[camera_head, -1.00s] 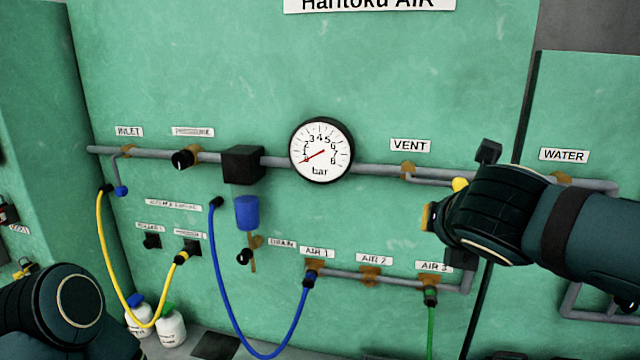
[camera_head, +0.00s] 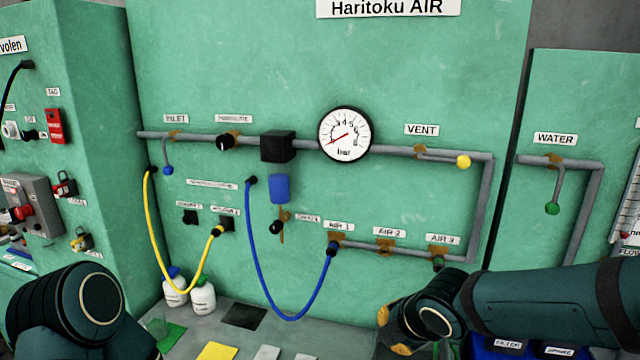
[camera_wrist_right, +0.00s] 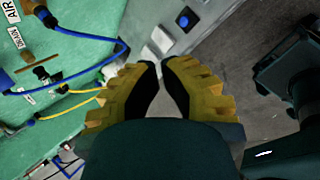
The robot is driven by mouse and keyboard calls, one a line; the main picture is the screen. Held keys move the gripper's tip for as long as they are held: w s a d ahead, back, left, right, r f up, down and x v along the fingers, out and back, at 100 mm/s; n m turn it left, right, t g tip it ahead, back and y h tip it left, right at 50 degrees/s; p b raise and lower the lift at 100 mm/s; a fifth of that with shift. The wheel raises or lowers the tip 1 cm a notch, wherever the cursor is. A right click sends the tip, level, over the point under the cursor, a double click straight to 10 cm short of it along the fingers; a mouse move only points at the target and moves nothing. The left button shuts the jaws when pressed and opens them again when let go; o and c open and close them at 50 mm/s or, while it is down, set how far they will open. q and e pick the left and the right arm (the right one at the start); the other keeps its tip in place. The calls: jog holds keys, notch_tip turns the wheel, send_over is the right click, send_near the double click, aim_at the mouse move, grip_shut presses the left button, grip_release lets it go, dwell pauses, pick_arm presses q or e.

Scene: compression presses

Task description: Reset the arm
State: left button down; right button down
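My right arm (camera_head: 540,300) comes in from the right edge in the head view, low in front of the AIR panel. Its gripper (camera_head: 383,316) has yellow fingers, partly hidden behind the wrist, and points down and left. In the right wrist view the gripper (camera_wrist_right: 160,64) shows its two yellow fingers with black pads; a narrow gap runs between them and nothing is held. My left arm (camera_head: 75,310) is bent at the lower left of the head view. Its gripper is out of view.
The green panel carries a pressure gauge (camera_head: 344,134), a yellow vent handle (camera_head: 463,161), a blue hose (camera_head: 290,315) and a yellow hose (camera_head: 160,245). White bottles (camera_head: 203,296) stand below. Blue bins (camera_head: 500,345) sit under my right forearm. A green water handle (camera_head: 552,208) hangs at right.

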jog(key=s+a+f+m+g+b, duration=0.1)
jog(key=s+f+m, duration=0.4)
jog(key=f+m, duration=0.3)
jog(key=s+a+f+m+g+y+b, duration=0.1)
jog(key=s+f+m, duration=0.3)
jog(key=f+m, duration=0.5)
jog(key=s+a+f+m+g+b, duration=0.1)
jog(key=s+f+m, duration=0.4)
jog(key=f, duration=1.4)
jog(key=m+g+b, duration=0.1)
jog(key=m, duration=0.2)
jog(key=shift+s+m+g+y, duration=0.3)
